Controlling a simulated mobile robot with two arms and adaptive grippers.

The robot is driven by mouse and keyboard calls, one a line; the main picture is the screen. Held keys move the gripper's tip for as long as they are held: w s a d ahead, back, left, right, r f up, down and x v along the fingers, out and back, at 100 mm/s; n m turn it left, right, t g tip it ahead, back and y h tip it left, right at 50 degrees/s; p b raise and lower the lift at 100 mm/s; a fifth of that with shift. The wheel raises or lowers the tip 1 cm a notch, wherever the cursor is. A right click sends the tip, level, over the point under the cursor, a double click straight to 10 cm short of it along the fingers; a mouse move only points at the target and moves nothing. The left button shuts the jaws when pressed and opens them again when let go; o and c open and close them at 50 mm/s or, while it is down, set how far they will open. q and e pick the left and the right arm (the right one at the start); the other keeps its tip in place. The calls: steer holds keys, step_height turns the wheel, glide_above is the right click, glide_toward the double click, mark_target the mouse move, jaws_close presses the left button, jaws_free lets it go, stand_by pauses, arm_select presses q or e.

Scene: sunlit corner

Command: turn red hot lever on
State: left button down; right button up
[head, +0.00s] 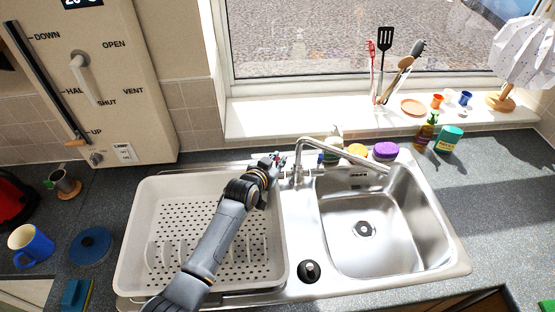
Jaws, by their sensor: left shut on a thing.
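The chrome faucet (332,150) stands behind the sink (432,240), its spout reaching right over the basin. My left gripper (283,160) is at the left side of the faucet base, at the back of the sink unit. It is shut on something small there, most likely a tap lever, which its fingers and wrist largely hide. I cannot make out the red marking or the lever's angle. No running water is visible under the spout. My right gripper is not in view.
A white dish rack (137,235) fills the left drainer beneath my left arm. A black plug (309,270) lies front of centre. The right counter is mostly clear.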

arm_select(q)
steer(key=shift+s+f+b, duration=0.25)
steer(key=shift+f+b, duration=0.1)
steer(key=shift+b, duration=0.25)
steer(key=shift+s+d+r+m+t+b, duration=0.1)
steer(key=shift+s+r+m+t+b, duration=0.15)
steer(key=shift+t, duration=0.35)
steer(key=shift+f, duration=0.1)
steer(key=c, duration=1.3)
jaws_free()
steer(key=v, duration=1.2)
